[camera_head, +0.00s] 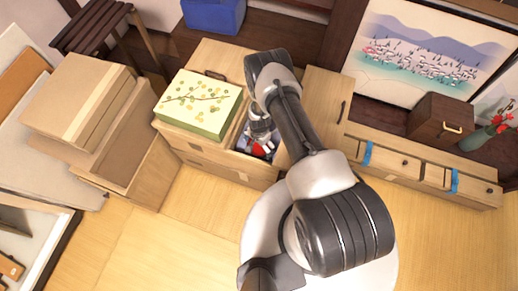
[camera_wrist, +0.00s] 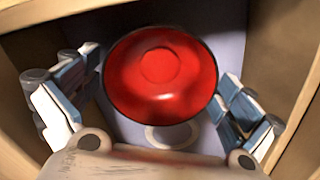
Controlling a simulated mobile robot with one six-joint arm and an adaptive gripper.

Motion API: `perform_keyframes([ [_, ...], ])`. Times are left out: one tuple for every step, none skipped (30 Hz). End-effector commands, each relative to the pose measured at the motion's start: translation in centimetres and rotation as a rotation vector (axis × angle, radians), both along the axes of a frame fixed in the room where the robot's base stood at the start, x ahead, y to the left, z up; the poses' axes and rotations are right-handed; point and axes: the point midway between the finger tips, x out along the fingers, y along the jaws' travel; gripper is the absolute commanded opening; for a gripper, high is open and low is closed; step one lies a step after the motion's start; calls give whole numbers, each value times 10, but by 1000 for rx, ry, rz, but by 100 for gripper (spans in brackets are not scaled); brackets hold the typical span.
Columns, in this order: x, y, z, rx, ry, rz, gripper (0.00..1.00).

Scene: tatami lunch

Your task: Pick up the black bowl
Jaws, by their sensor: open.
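A round bowl (camera_wrist: 160,75) fills the middle of the wrist view. Its inside is glossy red and a thin dark rim runs around it; its outer side is hidden. It lies inside a wooden compartment, and in the head view a bit of its red (camera_head: 259,150) shows below my gripper. My gripper (camera_wrist: 160,108) is open, with one finger on each side of the bowl. The fingertips are close to the rim; I cannot tell whether they touch it. In the head view my gripper (camera_head: 262,138) reaches down into the compartment and is partly hidden by my arm.
A pale round thing (camera_wrist: 172,134) sits under the bowl's near edge. Wooden compartment walls (camera_wrist: 282,60) stand close on both sides. A green box with a flowered lid (camera_head: 198,102) stands left of my gripper. Low wooden drawers (camera_head: 420,172) are on the right.

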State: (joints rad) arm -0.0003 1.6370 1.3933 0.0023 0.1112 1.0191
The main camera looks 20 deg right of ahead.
Motion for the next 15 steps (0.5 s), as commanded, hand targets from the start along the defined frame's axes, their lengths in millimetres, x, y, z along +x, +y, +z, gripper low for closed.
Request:
perform_keyframes([
  [0,0,1,0,0,0,100],
  [0,0,1,0,0,0,100],
  [0,0,1,0,0,0,97],
  [0,0,1,0,0,0,95],
  [0,0,1,0,0,0,93],
  [0,0,1,0,0,0,91],
  [0,0,1,0,0,0,89],
  [0,0,1,0,0,0,87],
  [0,0,1,0,0,0,84],
  [0,0,1,0,0,0,82],
  [0,0,1,0,0,0,80],
  [0,0,1,0,0,0,77],
  [0,0,1,0,0,0,75],
  [0,0,1,0,0,0,73],
  [0,0,1,0,0,0,71],
])
